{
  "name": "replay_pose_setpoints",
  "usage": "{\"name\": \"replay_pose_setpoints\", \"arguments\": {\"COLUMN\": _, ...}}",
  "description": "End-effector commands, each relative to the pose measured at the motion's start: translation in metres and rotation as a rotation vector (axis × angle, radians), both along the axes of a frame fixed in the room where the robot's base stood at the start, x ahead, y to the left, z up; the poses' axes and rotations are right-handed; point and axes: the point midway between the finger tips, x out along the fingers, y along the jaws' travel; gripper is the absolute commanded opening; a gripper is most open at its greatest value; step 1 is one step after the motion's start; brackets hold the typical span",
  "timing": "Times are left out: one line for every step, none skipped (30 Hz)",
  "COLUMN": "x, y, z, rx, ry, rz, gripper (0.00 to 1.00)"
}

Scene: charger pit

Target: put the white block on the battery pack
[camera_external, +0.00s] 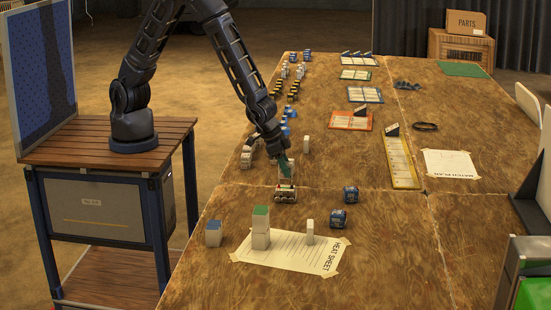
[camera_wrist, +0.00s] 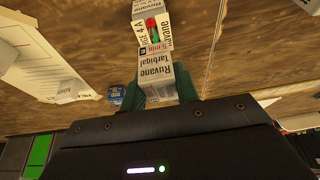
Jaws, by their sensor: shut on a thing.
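My gripper (camera_external: 284,165), with dark green fingers, is low over the near-middle of the table. In the wrist view my gripper (camera_wrist: 172,92) is shut on a white block (camera_wrist: 170,72) with dark print. A white labelled pack with a red and a green spot, seemingly the battery pack (camera_wrist: 150,28), shows just beyond the block. In the external view the battery pack (camera_external: 286,194) sits on the table directly below my fingers. The held block is mostly hidden there by the fingers. I cannot tell whether block and pack touch.
A white-and-green stack (camera_external: 261,235) and a small white piece (camera_external: 310,231) stand on the heat sheet (camera_external: 290,255). A blue-topped block (camera_external: 213,232) is left. A white upright piece (camera_external: 306,145) stands behind.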

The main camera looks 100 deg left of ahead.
Motion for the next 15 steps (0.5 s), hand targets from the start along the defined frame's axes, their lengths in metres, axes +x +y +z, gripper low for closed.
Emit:
{"name": "replay_pose_setpoints", "arguments": {"x": 0.0001, "y": -0.0001, "z": -0.0001, "rx": 0.0, "ry": -0.001, "rz": 0.0, "gripper": 0.08}}
{"name": "replay_pose_setpoints", "arguments": {"x": 0.0002, "y": -0.0001, "z": 0.0002, "rx": -0.001, "ry": -0.001, "rz": 0.0, "gripper": 0.08}}
{"name": "replay_pose_setpoints", "arguments": {"x": 0.0002, "y": -0.0001, "z": 0.0003, "rx": 0.0, "ry": -0.001, "rz": 0.0, "gripper": 0.08}}
{"name": "replay_pose_setpoints", "arguments": {"x": 0.0003, "y": -0.0001, "z": 0.0004, "rx": 0.0, "ry": -0.001, "rz": 0.0, "gripper": 0.08}}
{"name": "replay_pose_setpoints", "arguments": {"x": 0.0003, "y": -0.0001, "z": 0.0004, "rx": 0.0, "ry": -0.001, "rz": 0.0, "gripper": 0.08}}
{"name": "replay_pose_setpoints", "arguments": {"x": 0.0002, "y": -0.0001, "z": 0.0003, "rx": 0.0, "ry": -0.001, "rz": 0.0, "gripper": 0.08}}
{"name": "replay_pose_setpoints", "arguments": {"x": 0.0002, "y": -0.0001, "z": -0.0001, "rx": 0.0, "ry": -0.001, "rz": 0.0, "gripper": 0.08}}
{"name": "replay_pose_setpoints", "arguments": {"x": 0.0001, "y": -0.0001, "z": -0.0008, "rx": 0.0, "ry": -0.001, "rz": 0.0, "gripper": 0.08}}
{"name": "replay_pose_setpoints", "arguments": {"x": 0.0001, "y": -0.0001, "z": -0.0019, "rx": 0.0, "ry": -0.001, "rz": 0.0, "gripper": 0.08}}
{"name": "replay_pose_setpoints", "arguments": {"x": 0.0002, "y": -0.0001, "z": -0.0027, "rx": 0.0, "ry": -0.001, "rz": 0.0, "gripper": 0.08}}
{"name": "replay_pose_setpoints", "arguments": {"x": 0.0001, "y": -0.0001, "z": -0.0035, "rx": 0.0, "ry": -0.001, "rz": 0.0, "gripper": 0.08}}
{"name": "replay_pose_setpoints", "arguments": {"x": 0.0002, "y": -0.0001, "z": -0.0044, "rx": 0.0, "ry": -0.001, "rz": 0.0, "gripper": 0.08}}
{"name": "replay_pose_setpoints", "arguments": {"x": 0.0003, "y": -0.0001, "z": -0.0051, "rx": 0.0, "ry": -0.001, "rz": 0.0, "gripper": 0.08}}
{"name": "replay_pose_setpoints", "arguments": {"x": 0.0002, "y": -0.0001, "z": -0.0058, "rx": 0.0, "ry": -0.001, "rz": 0.0, "gripper": 0.08}}
{"name": "replay_pose_setpoints", "arguments": {"x": 0.0003, "y": -0.0002, "z": -0.0067, "rx": 0.0, "ry": -0.001, "rz": 0.0, "gripper": 0.08}}
